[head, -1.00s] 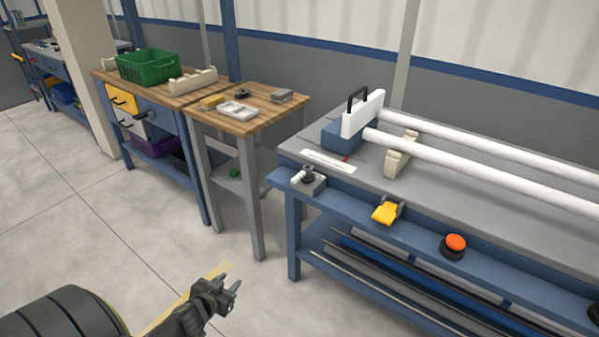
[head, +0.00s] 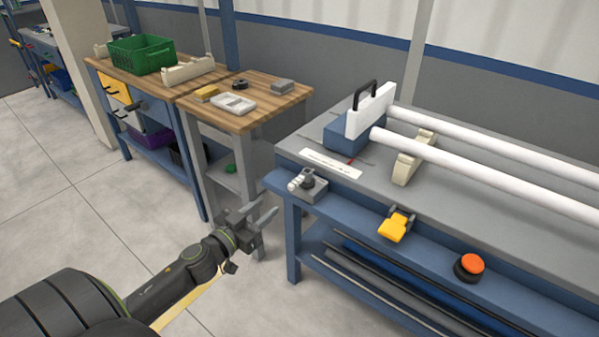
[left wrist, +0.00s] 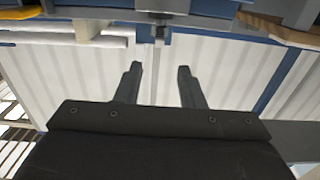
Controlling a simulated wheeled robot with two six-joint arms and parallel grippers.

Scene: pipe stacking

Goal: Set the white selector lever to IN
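The white selector lever (head: 294,183) sits on a grey block with a dark round knob (head: 307,181), at the left end of the blue front ledge of the pipe bench. The lever points to the left in the head view. I cannot read any IN marking. My left gripper (head: 269,217) is open and empty, in front of the bench's left end, lower left of the lever and apart from it. In the left wrist view its two fingers (left wrist: 158,85) stand apart with nothing between them. My right gripper is not in view.
A yellow flap switch (head: 395,226) and an orange push button (head: 472,264) sit further right on the ledge. White pipes (head: 480,165) lie on the bench top (head: 330,200). A wooden table (head: 262,92) with small parts stands behind left. Floor at left is clear.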

